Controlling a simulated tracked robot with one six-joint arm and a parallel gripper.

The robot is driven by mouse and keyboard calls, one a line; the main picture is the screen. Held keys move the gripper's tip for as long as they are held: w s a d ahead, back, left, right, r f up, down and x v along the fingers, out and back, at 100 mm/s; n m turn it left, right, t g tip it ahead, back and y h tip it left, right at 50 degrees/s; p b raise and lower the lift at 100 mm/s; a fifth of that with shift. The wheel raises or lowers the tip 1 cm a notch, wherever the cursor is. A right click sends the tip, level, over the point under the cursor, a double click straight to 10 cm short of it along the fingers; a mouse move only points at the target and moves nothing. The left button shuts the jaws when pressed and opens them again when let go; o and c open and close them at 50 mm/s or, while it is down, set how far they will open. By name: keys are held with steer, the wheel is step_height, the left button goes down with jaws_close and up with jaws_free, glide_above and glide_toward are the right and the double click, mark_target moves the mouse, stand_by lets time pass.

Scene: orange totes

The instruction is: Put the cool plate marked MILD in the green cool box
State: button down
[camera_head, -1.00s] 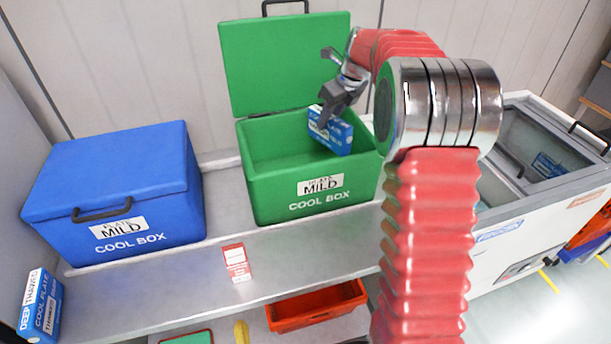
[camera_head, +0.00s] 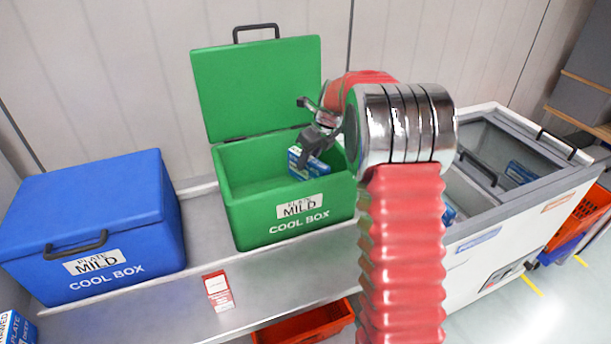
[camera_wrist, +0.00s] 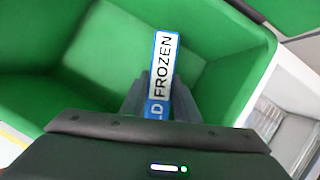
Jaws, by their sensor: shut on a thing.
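The green cool box (camera_head: 243,220) stands on the shelf with its lid (camera_head: 257,90) raised; its front label reads PLATE MILD. My gripper (camera_head: 307,157) is shut on a blue and white cool plate (camera_head: 313,167) at the box's right side. The plate's lower part is within the box opening, hidden by the front wall. In the wrist view my gripper (camera_wrist: 160,88) holds the plate (camera_wrist: 164,60) over the green interior. Its edge shows FROZEN and the letters LD; the rest is covered. Whether it touches the floor is unclear.
A closed blue cool box (camera_head: 95,225), also labelled PLATE MILD, stands left. A small red and white card (camera_head: 218,291) stands on the shelf. Another blue plate (camera_head: 14,328) is at the lower left edge. A white chest freezer (camera_head: 520,215) is right, an orange tote (camera_head: 305,325) below.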

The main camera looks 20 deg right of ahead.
mark_target(308, 172)
steer(key=shift+f, duration=0.1)
steer(key=shift+f, duration=2.45)
steer(key=c, duration=1.4)
jaws_free()
steer(key=shift+o, duration=0.2)
steer(key=v, duration=1.2)
